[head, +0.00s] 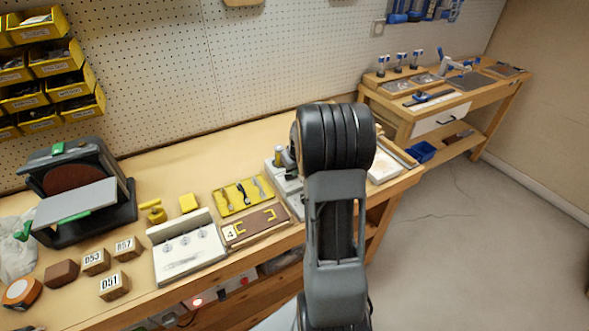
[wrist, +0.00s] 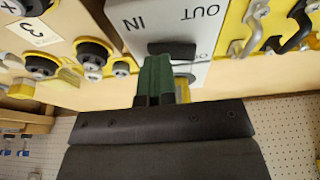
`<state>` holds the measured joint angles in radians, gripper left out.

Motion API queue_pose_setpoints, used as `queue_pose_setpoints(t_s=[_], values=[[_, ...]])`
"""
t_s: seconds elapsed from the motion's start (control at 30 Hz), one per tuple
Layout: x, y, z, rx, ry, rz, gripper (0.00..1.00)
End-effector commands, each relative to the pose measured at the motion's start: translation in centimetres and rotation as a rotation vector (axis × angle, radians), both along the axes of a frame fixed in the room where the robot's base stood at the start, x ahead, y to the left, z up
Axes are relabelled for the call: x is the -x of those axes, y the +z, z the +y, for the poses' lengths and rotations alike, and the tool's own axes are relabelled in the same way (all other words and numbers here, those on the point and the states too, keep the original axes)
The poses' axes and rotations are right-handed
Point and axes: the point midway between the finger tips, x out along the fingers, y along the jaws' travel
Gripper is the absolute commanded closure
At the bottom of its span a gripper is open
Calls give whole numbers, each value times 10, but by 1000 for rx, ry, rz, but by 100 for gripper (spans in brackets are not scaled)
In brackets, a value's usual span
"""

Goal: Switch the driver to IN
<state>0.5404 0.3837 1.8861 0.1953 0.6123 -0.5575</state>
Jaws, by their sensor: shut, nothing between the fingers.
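The driver's pale grey face (wrist: 205,35) fills the upper middle of the wrist view, with IN and OUT lettered upside down. A dark slot or switch part (wrist: 172,47) sits below the lettering; its set position cannot be made out. My gripper (wrist: 154,68) has its green fingers shut and empty, with the tips just below and left of that dark part. I cannot tell whether they touch it. A small yellow piece (wrist: 184,84) shows beside the fingers, partly hidden. In the head view my arm hides the gripper.
In the wrist view, several black round fittings (wrist: 93,55) lie left of the driver, and hooked metal and black pieces (wrist: 290,30) on yellow lie right. In the head view, a yellow tool tray (head: 233,208), a white hook board (head: 190,262) and a sander (head: 75,215) stand on the bench.

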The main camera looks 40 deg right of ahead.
Motion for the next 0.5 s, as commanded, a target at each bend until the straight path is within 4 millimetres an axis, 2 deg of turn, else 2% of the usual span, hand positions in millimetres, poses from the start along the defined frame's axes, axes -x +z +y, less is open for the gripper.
queue_pose_setpoints(t_s=[0.5], values=[[-1, 2, 16, -3, 2, 4, 100]])
